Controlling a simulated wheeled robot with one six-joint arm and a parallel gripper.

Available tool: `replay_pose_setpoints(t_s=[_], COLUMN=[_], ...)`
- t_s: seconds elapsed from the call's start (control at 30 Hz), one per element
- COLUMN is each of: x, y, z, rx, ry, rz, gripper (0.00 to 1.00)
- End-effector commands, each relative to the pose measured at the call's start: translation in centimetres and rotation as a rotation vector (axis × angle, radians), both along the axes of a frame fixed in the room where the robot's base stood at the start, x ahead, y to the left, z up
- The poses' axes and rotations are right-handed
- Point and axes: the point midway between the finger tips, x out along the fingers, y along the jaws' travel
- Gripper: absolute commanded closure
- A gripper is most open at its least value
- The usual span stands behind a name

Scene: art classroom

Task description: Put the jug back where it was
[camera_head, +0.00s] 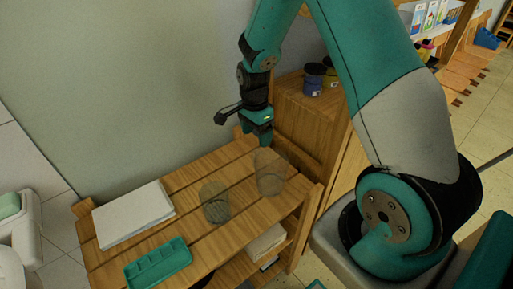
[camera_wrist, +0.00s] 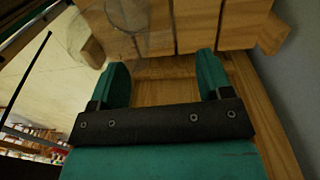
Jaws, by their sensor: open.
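Two clear glass vessels stand upright on the slatted wooden table (camera_head: 190,240). The taller one (camera_head: 270,172), probably the jug, is at the table's right end; the shorter one (camera_head: 215,202) stands to its left. No handle can be made out on either. My gripper (camera_head: 262,140) is just behind and above the taller vessel, apart from it as far as I can tell. In the wrist view my gripper (camera_wrist: 163,82) is open, with bare wood between its fingers. A faint clear rim (camera_wrist: 126,14) shows at the top of that view, beyond the fingers.
A white paper stack (camera_head: 133,214) and a green compartment tray (camera_head: 158,263) lie on the table's left part. A wooden cabinet (camera_head: 302,112) with dark cans (camera_head: 313,80) stands close to the right of my gripper. The wall is behind the table.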

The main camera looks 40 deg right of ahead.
Motion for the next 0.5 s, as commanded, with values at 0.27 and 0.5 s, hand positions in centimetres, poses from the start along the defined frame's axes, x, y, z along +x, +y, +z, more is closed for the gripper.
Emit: replay_pose_setpoints(t_s=[0.27, 0.5], x=[0.1, -3.6], y=[0.3, 8.2], z=[3.6, 11.6], rx=[0.004, 0.118], ry=[-0.004, -0.099], rz=[0.02, 0.59], gripper=[0.28, 0.28])
